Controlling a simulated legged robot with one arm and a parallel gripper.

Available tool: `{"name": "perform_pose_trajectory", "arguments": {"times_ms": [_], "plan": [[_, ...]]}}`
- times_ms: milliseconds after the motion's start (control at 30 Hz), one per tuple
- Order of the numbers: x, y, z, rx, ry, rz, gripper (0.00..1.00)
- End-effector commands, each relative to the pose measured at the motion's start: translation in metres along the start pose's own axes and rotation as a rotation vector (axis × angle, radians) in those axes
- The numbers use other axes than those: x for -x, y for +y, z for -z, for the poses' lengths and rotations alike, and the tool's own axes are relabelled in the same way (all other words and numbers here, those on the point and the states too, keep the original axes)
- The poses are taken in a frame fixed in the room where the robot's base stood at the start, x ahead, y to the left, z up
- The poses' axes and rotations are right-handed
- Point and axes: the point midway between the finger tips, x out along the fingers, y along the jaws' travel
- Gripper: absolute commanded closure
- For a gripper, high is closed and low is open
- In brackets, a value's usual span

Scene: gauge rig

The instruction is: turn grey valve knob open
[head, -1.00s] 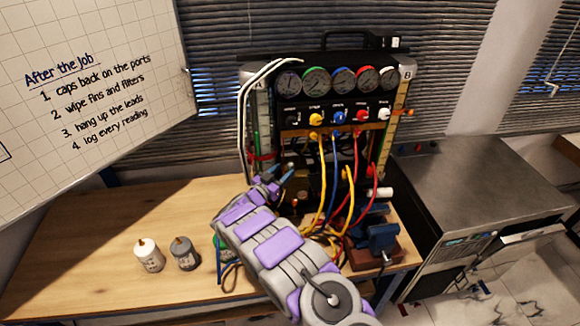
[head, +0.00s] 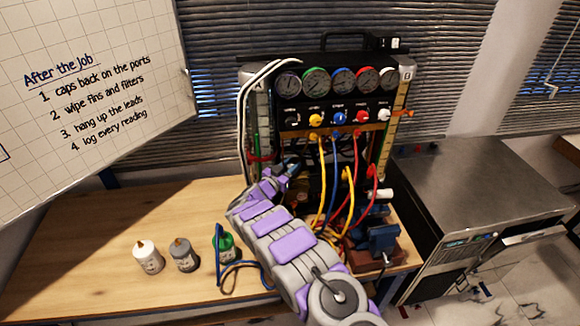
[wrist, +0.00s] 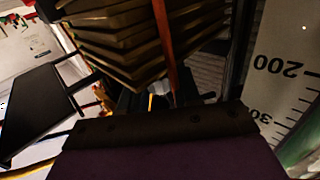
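The gauge rig (head: 328,100) stands at the back of the bench, with a row of valve knobs below its dials. A dark knob (head: 291,118) is at the left end of the row and a pale white-grey knob (head: 383,115) at the right end; I cannot tell for sure which is the grey one. My gripper (head: 290,168) is low in front of the rig's left side, below the knob row and apart from it. Its fingers are small and dark there. In the wrist view a dark plate and purple housing fill the bottom, and the fingertips are not clear.
Yellow, blue and red hoses (head: 347,190) hang from the rig to the right of my arm. The bench's left is free.

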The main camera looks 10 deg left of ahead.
Motion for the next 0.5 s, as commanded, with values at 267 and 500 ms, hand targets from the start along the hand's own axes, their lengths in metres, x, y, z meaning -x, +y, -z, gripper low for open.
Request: {"name": "perform_pose_trajectory", "arguments": {"times_ms": [267, 500], "plan": [[0.0009, -0.002, 0.0005, 0.0, 0.001, 0.003, 0.98], [0.0007, -0.0022, 0.0014, 0.0, 0.003, 0.023, 0.98]]}}
